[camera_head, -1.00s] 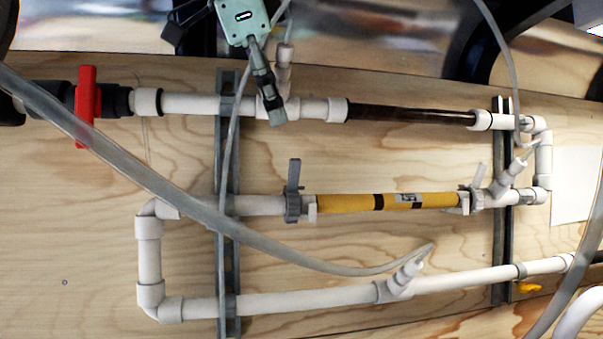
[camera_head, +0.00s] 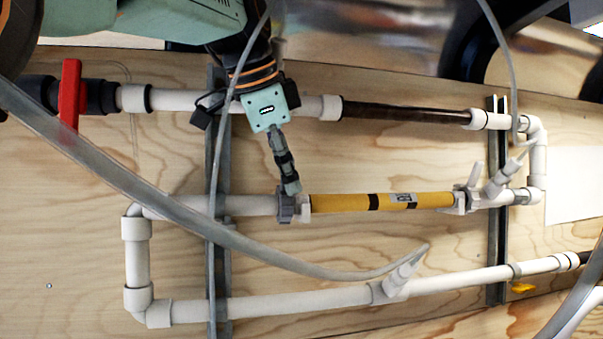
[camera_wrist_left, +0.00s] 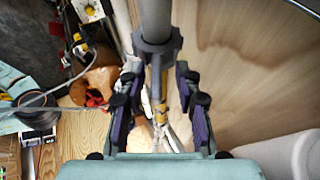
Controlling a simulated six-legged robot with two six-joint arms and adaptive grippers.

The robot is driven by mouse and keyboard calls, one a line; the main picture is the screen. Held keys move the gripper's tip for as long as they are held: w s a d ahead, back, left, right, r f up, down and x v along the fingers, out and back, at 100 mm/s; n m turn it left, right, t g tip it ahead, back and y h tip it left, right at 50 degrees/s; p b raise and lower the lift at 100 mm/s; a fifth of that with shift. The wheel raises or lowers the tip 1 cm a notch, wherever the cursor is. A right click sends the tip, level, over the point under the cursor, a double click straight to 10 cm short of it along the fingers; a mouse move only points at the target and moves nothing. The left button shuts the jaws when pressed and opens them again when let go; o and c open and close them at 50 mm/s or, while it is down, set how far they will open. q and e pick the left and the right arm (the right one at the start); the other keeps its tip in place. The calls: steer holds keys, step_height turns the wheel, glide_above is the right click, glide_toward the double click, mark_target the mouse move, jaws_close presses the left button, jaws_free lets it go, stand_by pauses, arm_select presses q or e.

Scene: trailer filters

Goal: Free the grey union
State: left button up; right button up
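The grey union (camera_head: 286,208) is a ring with lugs at the left end of the yellow filter (camera_head: 340,203), on the middle pipe. It also shows in the left wrist view (camera_wrist_left: 157,47), on the pipe just beyond my fingers. My left gripper (camera_head: 291,187) comes down from above, with its tips at the upper side of the union and covering its upright tab. In the left wrist view the fingers (camera_wrist_left: 157,95) stand apart on both sides of the pipe line. Whether they touch the union cannot be told. My right gripper is not in view.
A clear hose (camera_head: 150,185) slants across the front of the pipes. The upper pipe (camera_head: 180,101) has a red valve handle (camera_head: 70,93). A lower pipe (camera_head: 300,303) runs beneath. Grey vertical rails (camera_head: 218,265) hold the pipes against the wooden board.

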arm_select(q)
steer(key=shift+w+d+f, duration=0.15)
steer(key=shift+d+f, duration=0.05)
steer(key=shift+d, duration=0.1)
steer(key=shift+s+d, duration=0.25)
steer(key=shift+s+a+r, duration=0.1)
steer(key=shift+s+a, duration=0.05)
steer(key=shift+a, duration=0.2)
steer(key=shift+c, duration=0.3)
steer(key=shift+a, duration=0.15)
steer(key=shift+c, duration=0.9)
steer(key=shift+w, duration=0.35)
steer(key=c, duration=0.3)
steer(key=shift+c, duration=0.7)
steer(key=shift+s, duration=0.15)
jaws_close()
